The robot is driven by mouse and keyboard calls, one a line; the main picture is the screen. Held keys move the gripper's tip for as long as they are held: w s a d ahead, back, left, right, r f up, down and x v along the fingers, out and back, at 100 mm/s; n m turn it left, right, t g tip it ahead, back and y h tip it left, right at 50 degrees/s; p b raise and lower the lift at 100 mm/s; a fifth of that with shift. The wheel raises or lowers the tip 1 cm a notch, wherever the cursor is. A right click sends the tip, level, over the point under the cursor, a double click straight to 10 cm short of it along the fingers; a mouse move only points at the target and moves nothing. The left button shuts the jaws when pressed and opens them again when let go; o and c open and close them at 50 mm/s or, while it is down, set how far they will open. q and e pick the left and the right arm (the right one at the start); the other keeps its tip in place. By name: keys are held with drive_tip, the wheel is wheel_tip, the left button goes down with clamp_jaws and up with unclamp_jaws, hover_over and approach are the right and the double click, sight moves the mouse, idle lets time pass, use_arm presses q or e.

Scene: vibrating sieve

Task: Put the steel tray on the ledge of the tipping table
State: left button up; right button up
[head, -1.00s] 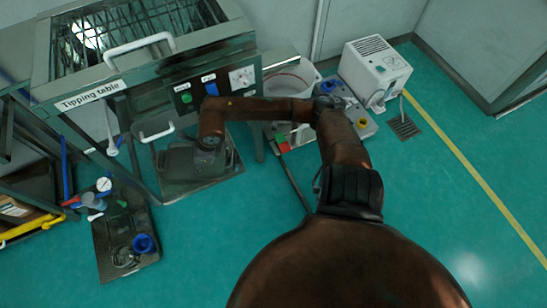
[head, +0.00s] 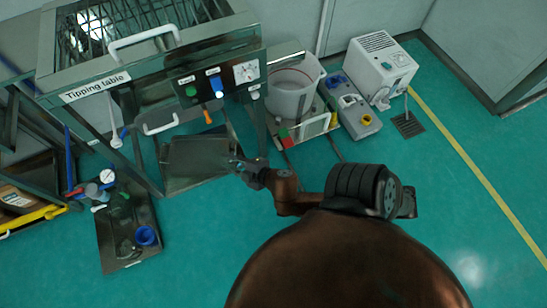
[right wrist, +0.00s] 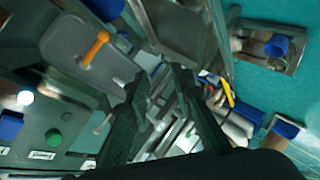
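The steel tray (head: 198,157), a flat grey rectangle with rounded corners, appears to lie on the dark ledge (head: 176,186) low at the front of the tipping table (head: 92,90). In the right wrist view the grey tray (right wrist: 78,48) shows partly behind an orange lever. My right gripper (head: 238,163) is just right of the tray, at its right edge. In the right wrist view my right gripper (right wrist: 160,76) has its two dark fingers apart, with nothing seen held between them. I cannot tell whether a fingertip touches the tray. My left gripper is not in view.
The orange lever (head: 207,117) hangs under the button panel. A white bucket (head: 292,92) and a grey device (head: 355,108) stand right of the table. A dark floor tray (head: 112,240) holds a blue cup (head: 145,236).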

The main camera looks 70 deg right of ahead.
drive_tip(key=s+a+f+m+g, duration=0.1)
drive_tip(key=s+f+m+g, duration=0.4)
drive_tip(key=s+f, duration=0.7)
drive_tip(key=s+a+f+g+y, duration=0.1)
drive_tip(key=s+a+g, duration=0.1)
drive_tip(key=s, duration=0.4)
drive_tip(key=s+a+f+m+g+y, duration=0.1)
drive_tip(key=s+a+f+g+y, duration=0.1)
drive_tip(key=s+a, duration=0.3)
drive_tip(key=s+a+f+m+g+y, duration=0.1)
drive_tip(key=s+a+g, duration=0.2)
drive_tip(key=s, duration=0.5)
drive_tip(key=shift+a+f, duration=0.25)
drive_tip(key=shift+f, duration=0.1)
drive_tip(key=shift+s, duration=0.1)
